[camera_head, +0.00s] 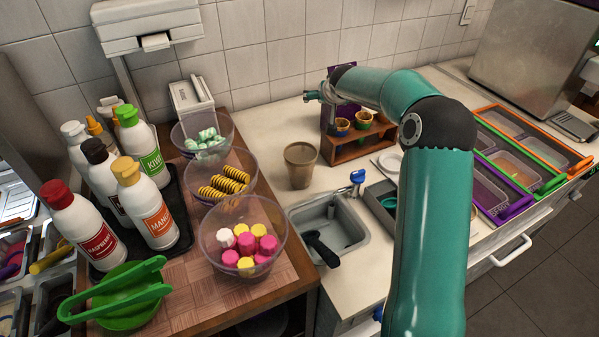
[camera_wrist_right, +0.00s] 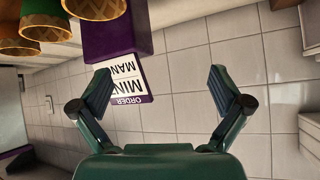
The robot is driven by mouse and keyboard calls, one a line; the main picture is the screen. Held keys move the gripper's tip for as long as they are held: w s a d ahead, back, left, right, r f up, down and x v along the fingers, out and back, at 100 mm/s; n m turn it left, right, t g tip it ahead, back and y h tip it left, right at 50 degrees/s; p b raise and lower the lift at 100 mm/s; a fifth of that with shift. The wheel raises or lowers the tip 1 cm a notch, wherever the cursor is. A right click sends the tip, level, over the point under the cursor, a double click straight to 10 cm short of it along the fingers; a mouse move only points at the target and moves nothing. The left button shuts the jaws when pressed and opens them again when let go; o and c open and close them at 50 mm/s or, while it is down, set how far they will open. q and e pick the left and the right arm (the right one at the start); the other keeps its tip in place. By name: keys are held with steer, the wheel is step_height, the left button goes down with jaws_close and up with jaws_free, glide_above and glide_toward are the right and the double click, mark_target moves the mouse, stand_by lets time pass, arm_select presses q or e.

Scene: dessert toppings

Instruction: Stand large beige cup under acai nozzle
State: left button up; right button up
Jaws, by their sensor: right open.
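A large beige cup (camera_head: 300,165) stands upright on the white counter, just behind the small sink, in the head view. My right gripper (camera_head: 314,96) is above and behind the cup, near the wall and apart from the cup. In the right wrist view, my right gripper (camera_wrist_right: 161,85) has its two fingers spread wide, with nothing between them. The cup does not show in the wrist view. I cannot make out an acai nozzle in either view. My left gripper is not in view.
A wooden cone rack (camera_head: 360,140) and a purple menu stand (camera_head: 340,115) are close to my right gripper. The sink (camera_head: 330,225) lies in front of the cup. Clear topping bowls (camera_head: 243,215) stand left. A steel machine (camera_head: 535,50) and topping trays (camera_head: 510,170) are right.

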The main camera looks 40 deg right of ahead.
steer(key=s+a+f+n+t+y+b, duration=0.2)
steer(key=s+a+n+t+y+b, duration=0.15)
steer(key=s+a, duration=0.5)
steer(key=s+a+f+n+t+y+b, duration=0.25)
steer(key=s+a+n+b, duration=0.25)
steer(key=s+a, duration=0.35)
steer(key=m+h+b, duration=0.1)
steer(key=h+b, duration=0.1)
steer(key=b, duration=0.3)
glide_toward(292, 153)
steer(key=w, duration=0.1)
steer(key=b+x, duration=0.1)
steer(key=x, duration=0.1)
steer(key=b+x, duration=0.1)
steer(key=x, duration=0.1)
steer(key=shift+w+d+f, duration=0.1)
steer(key=shift+w+f, duration=0.1)
steer(key=shift+f, duration=0.15)
steer(key=shift+w, duration=0.35)
